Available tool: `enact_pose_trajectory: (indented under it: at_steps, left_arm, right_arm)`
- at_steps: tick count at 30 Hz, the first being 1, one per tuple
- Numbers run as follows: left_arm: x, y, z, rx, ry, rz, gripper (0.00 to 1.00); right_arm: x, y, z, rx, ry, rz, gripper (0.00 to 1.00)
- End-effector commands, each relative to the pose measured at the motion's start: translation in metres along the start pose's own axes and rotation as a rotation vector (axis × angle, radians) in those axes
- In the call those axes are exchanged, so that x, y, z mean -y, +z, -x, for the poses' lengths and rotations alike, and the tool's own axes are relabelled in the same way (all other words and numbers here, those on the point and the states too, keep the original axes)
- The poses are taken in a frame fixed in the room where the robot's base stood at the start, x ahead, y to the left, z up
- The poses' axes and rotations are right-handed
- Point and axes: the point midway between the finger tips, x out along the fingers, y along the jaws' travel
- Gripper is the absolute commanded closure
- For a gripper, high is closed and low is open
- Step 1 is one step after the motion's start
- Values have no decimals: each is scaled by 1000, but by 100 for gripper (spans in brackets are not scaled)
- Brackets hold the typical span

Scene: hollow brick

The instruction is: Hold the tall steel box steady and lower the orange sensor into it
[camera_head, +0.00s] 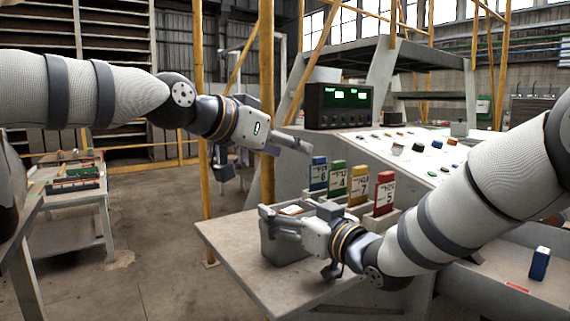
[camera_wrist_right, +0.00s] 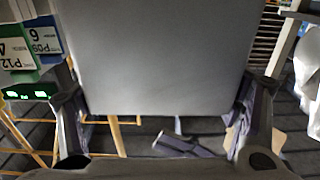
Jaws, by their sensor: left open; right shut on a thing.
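The tall steel box (camera_head: 283,250) is grey and stands on the front left of the table. My right gripper (camera_head: 287,221) is shut on its upper part. In the right wrist view the box (camera_wrist_right: 165,55) is a flat grey wall between the two fingers. The inside of the box is hidden.
Blue, green, yellow and red labelled blocks (camera_head: 385,192) stand in a row behind the right gripper. A sloped control panel (camera_head: 425,150) and a dark display box (camera_head: 338,106) are behind. A blue block (camera_head: 540,263) stands far right. The table front (camera_head: 310,285) is bare.

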Motion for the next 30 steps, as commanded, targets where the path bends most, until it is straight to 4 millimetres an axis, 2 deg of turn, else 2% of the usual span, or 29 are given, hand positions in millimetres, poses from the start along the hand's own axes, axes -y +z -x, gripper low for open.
enact_pose_trajectory:
  at_steps: [7,8,9,10,20,22,26,30]
  left_arm:
    - [0,-3,2,0,0,-2,49]
    - [0,-3,2,-1,0,-2,49]
    - [0,-3,2,-1,0,-2,49]
    - [0,-3,2,-1,0,-2,49]
    - [0,-3,1,-1,0,-2,49]
    - [0,-3,1,-1,0,-2,49]
    - [0,-3,1,-1,0,-2,49]
    - [0,-3,2,-1,0,-2,49]
  right_arm:
    - [0,-2,0,-3,1,1,59]
    - [0,-2,0,-4,1,1,13]
    - [0,-2,0,-3,1,1,4]
    - [0,-2,0,-3,1,1,0]
    - [0,-1,0,-1,1,1,0]
    - [0,-1,6,-1,1,1,0]
    - [-1,-1,33,0,3,-1,0]
    - [0,-2,73,-2,2,-1,0]
